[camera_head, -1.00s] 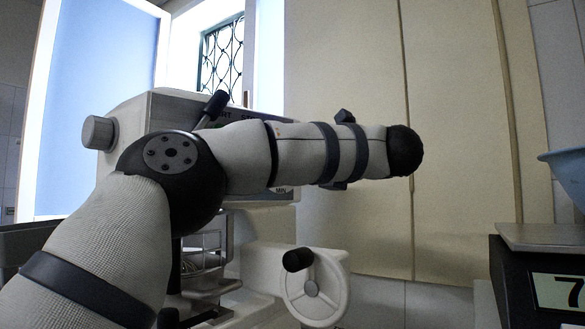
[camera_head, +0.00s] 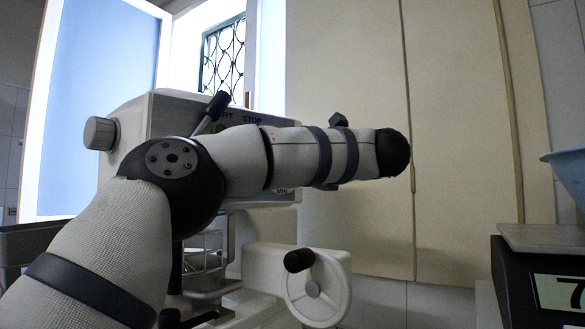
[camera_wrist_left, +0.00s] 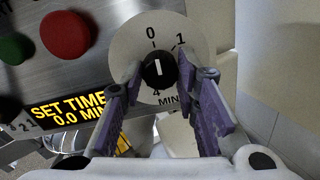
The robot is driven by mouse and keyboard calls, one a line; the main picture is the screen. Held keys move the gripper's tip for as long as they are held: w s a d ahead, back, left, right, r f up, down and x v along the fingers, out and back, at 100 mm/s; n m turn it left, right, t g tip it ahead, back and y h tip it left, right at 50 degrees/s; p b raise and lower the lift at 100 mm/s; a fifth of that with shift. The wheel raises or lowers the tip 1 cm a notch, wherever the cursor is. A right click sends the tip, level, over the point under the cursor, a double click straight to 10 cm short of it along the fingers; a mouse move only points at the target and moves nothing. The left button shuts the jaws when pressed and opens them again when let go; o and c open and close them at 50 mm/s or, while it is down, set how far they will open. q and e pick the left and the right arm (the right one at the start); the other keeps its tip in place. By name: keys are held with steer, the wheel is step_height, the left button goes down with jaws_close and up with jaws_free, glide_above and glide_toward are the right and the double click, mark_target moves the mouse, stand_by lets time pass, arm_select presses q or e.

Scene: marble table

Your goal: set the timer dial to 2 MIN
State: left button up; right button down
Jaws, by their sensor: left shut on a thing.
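The timer dial (camera_wrist_left: 118,48) is a pale round plate on the machine's metal panel in the left wrist view, marked 0, 1, 4 and MIN. Its black knob (camera_wrist_left: 158,72) carries a white line standing nearly upright in the picture, close to the 0 mark. The display (camera_wrist_left: 72,110) reads SET TIME 0.0 MIN. My left gripper (camera_wrist_left: 163,77) has its purple-padded fingers on either side of the knob, shut on it. The fingers cover some of the dial's marks. In the head view my left arm hides the dial and gripper.
A red button (camera_wrist_left: 67,35) and a green button (camera_wrist_left: 13,48) sit beside the dial. The machine (camera_head: 165,115) has a grey side knob (camera_head: 100,133), a black-handled lever (camera_head: 213,108) and a handwheel (camera_head: 318,290). A scale (camera_head: 545,238) with a blue bowl (camera_head: 567,168) stands at right.

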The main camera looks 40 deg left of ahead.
arm_select(q)
steer(key=m+g, duration=0.1)
steer(key=m, duration=1.7)
steer(key=shift+w+m, duration=0.1)
steer(key=shift+m, duration=0.2)
stand_by(0.4)
steer(key=o, duration=1.2)
steer(key=shift+c, duration=0.2)
steer(key=shift+d, duration=0.1)
steer(key=v, duration=1.2)
steer(key=shift+r, duration=0.2)
